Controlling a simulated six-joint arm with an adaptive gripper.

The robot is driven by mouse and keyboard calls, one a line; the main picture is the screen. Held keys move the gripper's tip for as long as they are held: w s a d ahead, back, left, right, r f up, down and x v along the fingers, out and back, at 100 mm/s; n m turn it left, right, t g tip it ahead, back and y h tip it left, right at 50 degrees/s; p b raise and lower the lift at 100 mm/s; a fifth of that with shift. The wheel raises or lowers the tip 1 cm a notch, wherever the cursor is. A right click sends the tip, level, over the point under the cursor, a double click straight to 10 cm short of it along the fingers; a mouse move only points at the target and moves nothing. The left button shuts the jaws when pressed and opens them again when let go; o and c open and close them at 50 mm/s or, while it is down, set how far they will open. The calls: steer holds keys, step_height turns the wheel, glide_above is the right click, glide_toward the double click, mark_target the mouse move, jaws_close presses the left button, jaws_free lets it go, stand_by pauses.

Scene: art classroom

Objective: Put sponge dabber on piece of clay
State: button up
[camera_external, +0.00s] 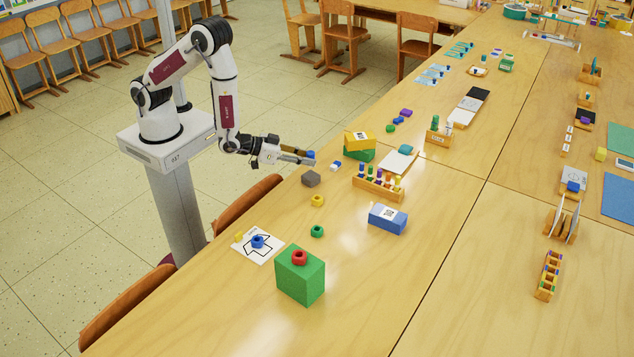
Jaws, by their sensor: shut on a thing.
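My gripper (306,158) is shut on a small blue object (311,154), seemingly the sponge dabber, over the left edge of the long table. Its lower part is hidden by the fingers. A grey angular block (311,179), which looks like the piece of clay, lies on the table just below the gripper in the picture. The held object appears apart from the grey block, and the gap's height is hard to judge.
A small blue-and-white block (335,165) lies right of the gripper. Yellow (358,140) and green (360,154) boxes are stacked beyond it. A yellow nut (317,200) and a green nut (317,231) lie nearer. A wooden peg rack (378,184) stands to the right.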

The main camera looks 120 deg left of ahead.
mark_target(307, 175)
steer(key=shift+f, duration=2.05)
steer(key=shift+f, duration=0.1)
steer(key=o, duration=0.9)
steer(key=shift+v, duration=3.85)
